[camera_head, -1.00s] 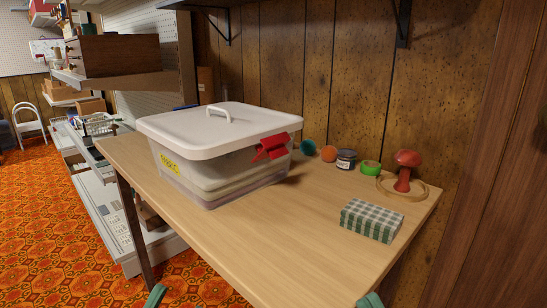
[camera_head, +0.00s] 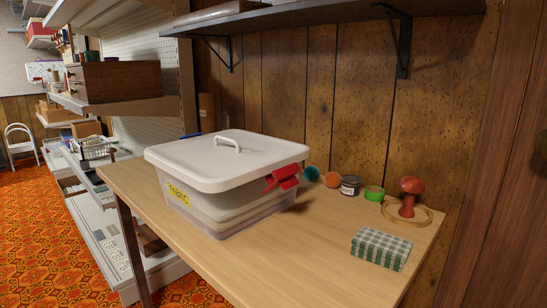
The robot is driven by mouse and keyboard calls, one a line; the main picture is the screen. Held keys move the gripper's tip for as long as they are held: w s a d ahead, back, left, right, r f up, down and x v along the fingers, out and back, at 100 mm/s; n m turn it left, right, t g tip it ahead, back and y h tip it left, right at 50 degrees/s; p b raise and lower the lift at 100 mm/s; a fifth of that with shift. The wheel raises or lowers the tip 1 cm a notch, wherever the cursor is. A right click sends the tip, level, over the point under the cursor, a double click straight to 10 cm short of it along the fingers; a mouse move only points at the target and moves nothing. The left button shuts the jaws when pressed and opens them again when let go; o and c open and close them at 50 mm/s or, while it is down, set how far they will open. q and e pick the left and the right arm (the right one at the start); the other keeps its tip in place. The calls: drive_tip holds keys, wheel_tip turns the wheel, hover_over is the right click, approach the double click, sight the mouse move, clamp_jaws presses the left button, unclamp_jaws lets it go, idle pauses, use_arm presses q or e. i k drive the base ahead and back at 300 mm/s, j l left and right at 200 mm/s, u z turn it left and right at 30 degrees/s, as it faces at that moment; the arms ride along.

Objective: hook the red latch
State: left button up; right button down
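A clear plastic bin (camera_head: 238,222) with a white lid (camera_head: 225,160) and a small white handle stands on the left part of the wooden table. A yellow label is on its left side. The red latch (camera_head: 283,178) is at the bin's right end, just under the lid edge, and sticks outward. Whether it grips the lid rim cannot be told. Neither of my grippers is in view.
On the table (camera_head: 320,255) a green checked box (camera_head: 380,249) lies at right. Behind it are a red mushroom (camera_head: 410,195) by a wooden hoop, green tape (camera_head: 374,193) and a dark jar (camera_head: 350,186). A dark shelf (camera_head: 330,20) hangs above. The table's front is clear.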

sight(286, 179)
drive_tip(key=j+z, duration=0.1)
drive_tip(key=j, duration=0.35)
drive_tip(key=k+j+z, duration=0.1)
drive_tip(key=j, duration=0.3)
drive_tip(key=j+z, duration=0.1)
drive_tip(key=j, duration=0.35)
drive_tip(key=k, duration=0.05)
